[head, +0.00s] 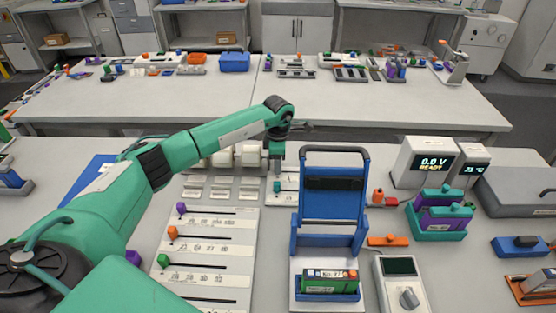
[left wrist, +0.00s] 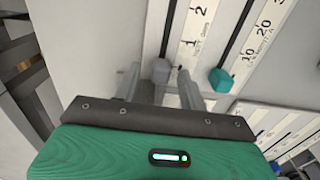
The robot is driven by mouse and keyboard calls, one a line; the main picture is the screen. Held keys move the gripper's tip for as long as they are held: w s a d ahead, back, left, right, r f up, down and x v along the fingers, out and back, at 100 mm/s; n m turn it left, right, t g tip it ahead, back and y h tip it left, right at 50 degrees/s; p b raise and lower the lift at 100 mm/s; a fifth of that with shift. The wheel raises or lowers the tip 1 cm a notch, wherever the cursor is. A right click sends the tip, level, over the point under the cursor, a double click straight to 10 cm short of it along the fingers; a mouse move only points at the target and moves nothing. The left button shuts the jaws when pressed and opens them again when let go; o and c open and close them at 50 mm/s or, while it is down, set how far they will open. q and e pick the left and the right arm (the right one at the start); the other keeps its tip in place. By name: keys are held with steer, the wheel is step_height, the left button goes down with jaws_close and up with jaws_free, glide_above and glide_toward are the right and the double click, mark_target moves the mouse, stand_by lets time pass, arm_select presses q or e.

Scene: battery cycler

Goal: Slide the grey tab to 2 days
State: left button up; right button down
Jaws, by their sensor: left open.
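The grey tab (left wrist: 161,70) shows in the left wrist view at the near end of a dark slot, beside a white scale strip (left wrist: 192,35) marked 1 and 2. The tab sits short of the 1, on the side away from the 2. My left gripper (left wrist: 160,82) is open, with one finger on each side of the tab; I cannot tell whether either finger touches it. In the head view my left gripper (head: 277,172) points down at the slider panel behind the blue stand, and the grey tab is hidden there. My right gripper is not in view.
A teal tab (left wrist: 221,80) on the neighbouring slot, marked 10 and 20, is close to the right finger. A blue stand (head: 331,237) rises just right of the gripper. A larger slider board (head: 235,225) with purple, orange and green tabs lies in front.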

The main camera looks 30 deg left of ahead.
arm_select(q)
steer(key=c, duration=0.7)
jaws_close()
steer(key=w+d+b, duration=0.1)
steer(key=d, duration=0.1)
steer(key=w+d+b, duration=0.1)
steer(key=d, duration=0.1)
steer(key=w+d+b, duration=0.1)
steer(key=d+b, duration=0.1)
steer(key=shift+w+d, duration=0.1)
steer(key=shift+d, duration=0.25)
steer(key=shift+a, duration=0.15)
steer(key=o, duration=0.7)
jaws_free()
steer(key=shift+r, duration=0.15)
